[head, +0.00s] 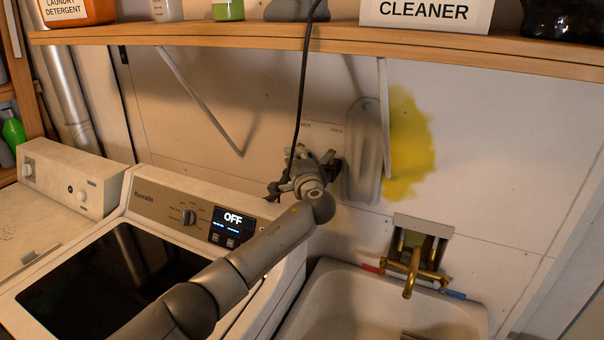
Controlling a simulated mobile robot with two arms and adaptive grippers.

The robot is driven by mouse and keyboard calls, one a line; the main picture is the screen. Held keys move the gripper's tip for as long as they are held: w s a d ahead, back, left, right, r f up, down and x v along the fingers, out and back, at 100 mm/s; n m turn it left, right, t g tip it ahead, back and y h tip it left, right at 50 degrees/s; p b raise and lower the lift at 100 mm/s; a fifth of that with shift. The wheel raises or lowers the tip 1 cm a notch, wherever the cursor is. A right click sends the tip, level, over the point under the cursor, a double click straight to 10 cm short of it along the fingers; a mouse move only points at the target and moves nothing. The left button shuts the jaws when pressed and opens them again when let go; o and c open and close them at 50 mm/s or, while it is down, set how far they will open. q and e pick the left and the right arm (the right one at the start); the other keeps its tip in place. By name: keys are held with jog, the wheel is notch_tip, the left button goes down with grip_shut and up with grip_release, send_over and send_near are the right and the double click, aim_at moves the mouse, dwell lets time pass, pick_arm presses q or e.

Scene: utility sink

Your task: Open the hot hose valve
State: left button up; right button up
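The hot hose valve is on the wall behind the washer, at the valve box under a small "HOT" label (306,125). My wrist and gripper hide most of the valve, so I cannot make out its handle or position. My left gripper (298,160) reaches up from the lower left and is right in front of the valve area, close to the wall. Its fingers are small and overlap the fittings, so I cannot tell whether they touch or grip the valve. My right gripper is not in view.
A washer (137,200) with an "OFF" display stands under my arm. A black cord (303,75) hangs down near the gripper. A wooden shelf (330,45) with bottles runs above. A white sink (330,290) with a brass faucet (412,265) is at the lower right.

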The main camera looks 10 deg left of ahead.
pick_arm(q)
jog(key=v, duration=0.9)
jog(key=shift+s, duration=0.35)
jog(key=shift+d, duration=0.15)
